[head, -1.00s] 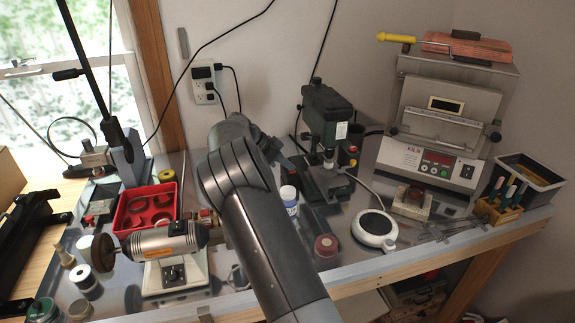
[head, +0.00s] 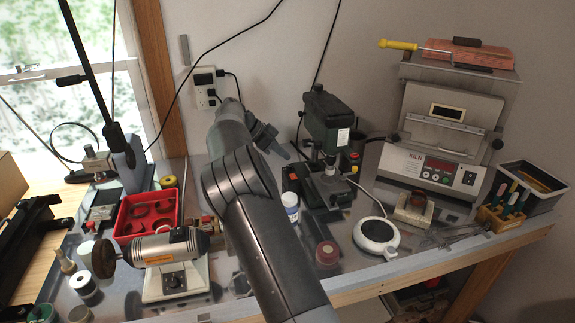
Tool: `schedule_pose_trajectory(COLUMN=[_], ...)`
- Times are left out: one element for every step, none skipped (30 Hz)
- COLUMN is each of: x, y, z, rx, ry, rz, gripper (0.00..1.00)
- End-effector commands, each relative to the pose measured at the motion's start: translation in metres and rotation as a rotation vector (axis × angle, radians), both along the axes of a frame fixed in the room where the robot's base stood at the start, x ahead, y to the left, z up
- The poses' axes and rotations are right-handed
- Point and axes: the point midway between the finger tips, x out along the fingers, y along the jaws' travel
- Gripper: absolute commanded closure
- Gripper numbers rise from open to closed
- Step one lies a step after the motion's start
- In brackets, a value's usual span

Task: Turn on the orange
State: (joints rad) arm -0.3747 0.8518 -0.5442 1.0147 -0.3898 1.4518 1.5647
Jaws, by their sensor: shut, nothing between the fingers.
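No object is plainly an orange. The polishing motor (head: 166,246), a silver bench machine at the left front, carries an orange label and has a dark knob (head: 173,281) on its pale base. A green drill press (head: 328,125) stands at centre, with small red and yellow controls on its right side. My gripper (head: 284,153) is shut and empty, held above the bench to the left of the drill press, apart from it. My arm hides part of the bench behind the motor's right end.
A kiln (head: 432,165) with a lit red display stands at the right. An orange-red block (head: 468,54) and a yellow-handled tool (head: 398,45) lie on it. A red tray (head: 147,213), a white round device (head: 376,234) and a blue-labelled bottle (head: 290,204) stand on the bench. Cables hang along the wall.

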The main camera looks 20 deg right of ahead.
Motion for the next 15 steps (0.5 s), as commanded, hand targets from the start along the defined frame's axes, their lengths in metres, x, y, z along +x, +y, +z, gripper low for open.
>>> schedule_pose_trajectory(x=[0.002,0.003,0.003,0.004,0.005,0.005,0.005,0.006,0.006,0.006,0.006,0.007,0.007,0.007,0.007], y=[0.011,0.016,0.023,0.027,0.031,0.036,0.04,0.042,0.045,0.048,0.049,0.051,0.053,0.054,0.055], z=[0.009,0.014,0.021,0.025,0.029,0.034,0.038,0.041,0.044,0.046,0.048,0.05,0.051,0.052,0.053], rx=[0.0,0.0,0.0,-0.002,-0.002,-0.002,-0.002,-0.002,-0.002,-0.002,-0.001,-0.001,-0.001,-0.001,-0.001], ry=[-0.002,-0.003,-0.003,-0.003,-0.003,-0.002,-0.002,-0.001,-0.001,0.0,0.001,0.0,0.0,0.0,0.001], rz=[0.005,0.004,0.004,0.003,0.003,0.002,0.002,0.002,0.002,0.002,0.001,0.002,0.002,0.002,0.001], gripper=[1.0,1.0,1.0,1.0,1.0,1.0,1.0,1.0,1.0,1.0,1.0,1.0,1.0,1.0,1.0])
